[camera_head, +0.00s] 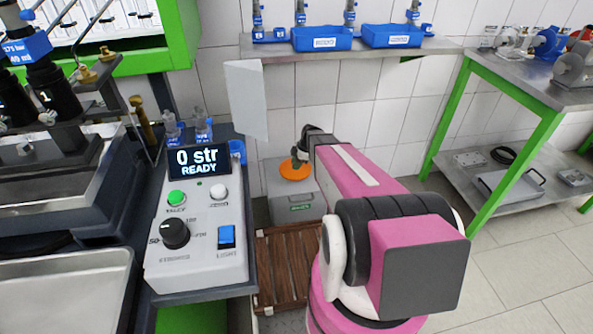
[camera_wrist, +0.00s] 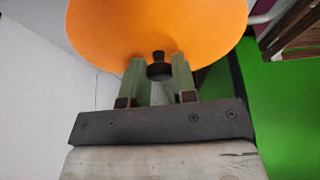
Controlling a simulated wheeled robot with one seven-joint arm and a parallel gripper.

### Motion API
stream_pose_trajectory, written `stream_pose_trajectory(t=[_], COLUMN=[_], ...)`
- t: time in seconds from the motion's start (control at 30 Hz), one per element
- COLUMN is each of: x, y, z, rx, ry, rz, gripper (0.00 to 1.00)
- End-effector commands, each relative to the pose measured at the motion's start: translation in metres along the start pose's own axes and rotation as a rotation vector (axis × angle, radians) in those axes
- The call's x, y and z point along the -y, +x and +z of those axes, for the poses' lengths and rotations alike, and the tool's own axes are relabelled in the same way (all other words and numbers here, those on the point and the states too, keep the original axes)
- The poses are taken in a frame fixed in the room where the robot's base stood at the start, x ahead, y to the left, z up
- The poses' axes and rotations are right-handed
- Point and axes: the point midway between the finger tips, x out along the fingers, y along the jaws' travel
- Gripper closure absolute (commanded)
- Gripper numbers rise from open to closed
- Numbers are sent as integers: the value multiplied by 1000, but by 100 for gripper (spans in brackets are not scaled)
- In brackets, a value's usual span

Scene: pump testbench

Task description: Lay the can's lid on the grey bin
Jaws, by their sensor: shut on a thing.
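The can's lid is an orange disc (camera_head: 295,171) with a dark knob. It fills the top of the wrist view (camera_wrist: 158,28). My gripper (camera_wrist: 158,75) is shut on the lid's knob, one green finger on each side. In the head view the gripper (camera_head: 299,157) is small and partly hidden behind my arm. The grey bin (camera_head: 297,211), with a green label, stands on the floor by the tiled wall. The lid overlaps the bin's top in the head view; I cannot tell whether they touch. The can itself is not visible.
A wooden slatted pallet (camera_head: 284,268) lies in front of the bin. The control box (camera_head: 203,235) reading "0 str READY" stands on the bench to the left. A shelf with blue trays (camera_head: 322,39) hangs above. A green-legged table (camera_head: 526,118) stands at right.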

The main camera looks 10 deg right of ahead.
Motion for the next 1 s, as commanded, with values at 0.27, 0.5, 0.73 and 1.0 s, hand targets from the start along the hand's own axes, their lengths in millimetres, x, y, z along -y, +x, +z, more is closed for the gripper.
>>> stream_pose_trajectory(t=[0.27,0.5,0.73,1.0], x=[-5,-4,-4,-4], y=[21,40,40,41], z=[12,20,20,20], rx=[0,0,0,0], ry=[1,1,1,1], rz=[-1,-1,0,0], gripper=[98,98,98,49])
